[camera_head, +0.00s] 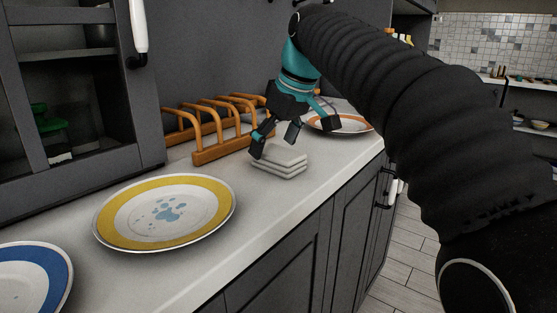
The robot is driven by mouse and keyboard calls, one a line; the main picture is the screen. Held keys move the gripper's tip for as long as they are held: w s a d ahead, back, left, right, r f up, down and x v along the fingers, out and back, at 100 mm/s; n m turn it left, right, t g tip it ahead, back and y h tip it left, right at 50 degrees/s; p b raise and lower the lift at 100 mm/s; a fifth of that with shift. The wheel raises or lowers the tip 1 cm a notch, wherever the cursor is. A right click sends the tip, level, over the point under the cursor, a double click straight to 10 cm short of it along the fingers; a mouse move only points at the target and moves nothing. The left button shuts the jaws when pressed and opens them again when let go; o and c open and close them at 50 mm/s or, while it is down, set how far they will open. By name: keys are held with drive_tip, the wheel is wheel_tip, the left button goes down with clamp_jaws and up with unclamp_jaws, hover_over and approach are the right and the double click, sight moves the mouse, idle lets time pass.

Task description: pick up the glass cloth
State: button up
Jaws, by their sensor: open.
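The glass cloth (279,162) looks like a small folded stack of white-grey layers lying flat on the light countertop, near its front edge. My gripper (275,150) is open and points down over the far left side of the cloth. Its fingers are spread, with one fingertip at or close to the cloth's left corner. I cannot tell whether it touches. My arm comes in from the right and hides part of the counter behind.
A wooden rack (212,150) stands just left of the cloth against the wall. A yellow-rimmed plate (120,223) and a blue-rimmed plate (57,285) are at the front left. An orange-rimmed plate (352,124) lies behind my gripper. A dark cabinet (85,165) stands at left.

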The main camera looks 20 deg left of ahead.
drive_tip(key=shift+x, duration=0.95)
drive_tip(key=c, duration=1.2)
drive_tip(key=shift+r, duration=0.1)
drive_tip(key=shift+r, duration=1.25)
drive_tip(key=shift+c, duration=0.2)
drive_tip(key=shift+v, duration=0.95)
drive_tip(key=s+d+r, duration=0.6)
drive_tip(key=d, duration=0.3)
drive_tip(key=shift+s+r, duration=0.25)
drive_tip(key=shift+r, duration=0.05)
